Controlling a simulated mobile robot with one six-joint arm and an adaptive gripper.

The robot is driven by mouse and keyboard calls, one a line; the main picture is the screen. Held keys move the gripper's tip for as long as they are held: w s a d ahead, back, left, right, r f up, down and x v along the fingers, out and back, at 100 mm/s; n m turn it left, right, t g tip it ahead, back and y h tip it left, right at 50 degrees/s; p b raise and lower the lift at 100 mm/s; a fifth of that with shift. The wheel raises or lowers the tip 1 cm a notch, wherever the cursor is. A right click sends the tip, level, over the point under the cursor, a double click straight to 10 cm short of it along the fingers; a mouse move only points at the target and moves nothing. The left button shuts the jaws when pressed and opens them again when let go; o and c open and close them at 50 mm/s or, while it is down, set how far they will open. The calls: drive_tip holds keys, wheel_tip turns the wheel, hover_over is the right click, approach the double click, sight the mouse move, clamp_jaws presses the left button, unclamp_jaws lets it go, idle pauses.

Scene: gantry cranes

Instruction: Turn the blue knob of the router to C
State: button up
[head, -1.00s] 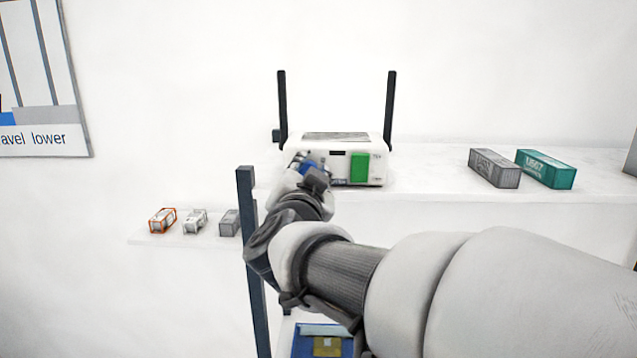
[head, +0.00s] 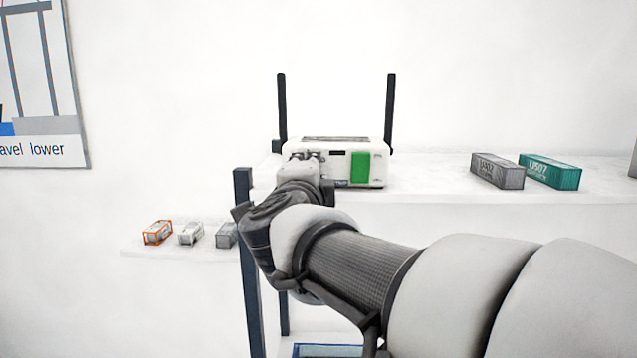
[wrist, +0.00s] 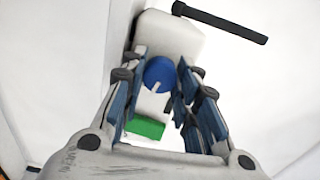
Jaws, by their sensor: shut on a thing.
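The white router (head: 334,143) stands on the upper shelf, with two dark antennas and a green panel (head: 361,166) on its front. My gripper (head: 305,157) is at the left of its front face and hides the knob in the head view. In the wrist view, the blue knob (wrist: 159,73) sits between the fingers of my gripper (wrist: 163,80), which is shut on it. A pale pointer mark on the knob points down and slightly left in that view, towards the green panel. No letter marks around the knob are readable.
A grey container (head: 497,171) and a teal container (head: 550,172) lie on the upper shelf (head: 450,195) to the right. Several small blocks (head: 190,233) sit on the lower left ledge. A dark post (head: 249,270) stands left of my wrist.

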drive_tip(key=shift+m+b, duration=0.75)
drive_tip(key=shift+m, duration=0.95)
drive_tip(key=o, duration=1.1)
drive_tip(key=shift+c, duration=0.2)
drive_tip(key=s, duration=0.8)
drive_tip(key=shift+a, duration=0.15)
